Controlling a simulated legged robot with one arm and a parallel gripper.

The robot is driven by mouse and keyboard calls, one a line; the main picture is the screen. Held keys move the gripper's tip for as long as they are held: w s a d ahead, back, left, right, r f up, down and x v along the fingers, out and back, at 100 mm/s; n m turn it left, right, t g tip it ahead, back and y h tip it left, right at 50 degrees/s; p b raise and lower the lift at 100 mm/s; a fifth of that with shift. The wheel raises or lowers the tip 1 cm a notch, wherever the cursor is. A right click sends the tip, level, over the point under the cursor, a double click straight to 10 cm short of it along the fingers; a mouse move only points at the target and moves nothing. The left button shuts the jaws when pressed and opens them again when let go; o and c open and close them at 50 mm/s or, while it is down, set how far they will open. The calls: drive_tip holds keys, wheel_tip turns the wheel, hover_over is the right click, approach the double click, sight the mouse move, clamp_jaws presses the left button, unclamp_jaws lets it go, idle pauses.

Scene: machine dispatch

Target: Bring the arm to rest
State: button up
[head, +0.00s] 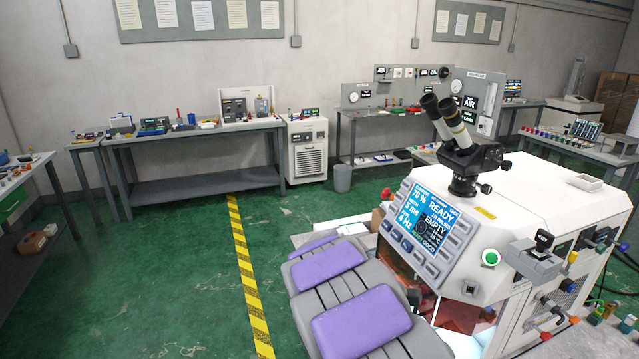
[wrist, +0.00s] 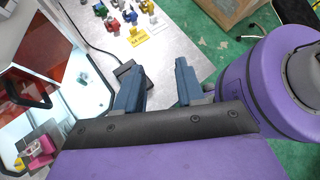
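My gripper (wrist: 157,72) shows in the wrist view, with its two blue fingers apart and nothing between them. It hangs over a light grey tabletop (wrist: 158,62); the height above it is hard to tell. My purple arm link shows at the right of the wrist view, near the gripper. In the head view I cannot make out the gripper; my purple and grey body fills the bottom middle.
A white machine (head: 560,200) with a microscope (head: 462,145) and a screen reading READY and EMPTY (head: 432,222) stands close on the right. Small coloured parts (wrist: 130,22) lie on the tabletop. Workbenches (head: 200,134) line the back wall. Green floor (head: 170,270) is clear at left.

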drive_tip(key=s+r+m+y, duration=0.3)
drive_tip(key=s+m+y, duration=0.45)
drive_tip(key=s, duration=0.65)
drive_tip(key=s+a+f+m+t+y, duration=0.1)
drive_tip(key=s+a+m, duration=0.2)
drive_tip(key=s, duration=0.3)
drive_tip(key=s+a+f+m+t+y+b, duration=0.1)
drive_tip(key=s+a+m+y, duration=0.1)
drive_tip(key=s+m, duration=0.4)
drive_tip(key=shift+a+b, duration=0.3)
drive_tip(key=shift+a, duration=0.25)
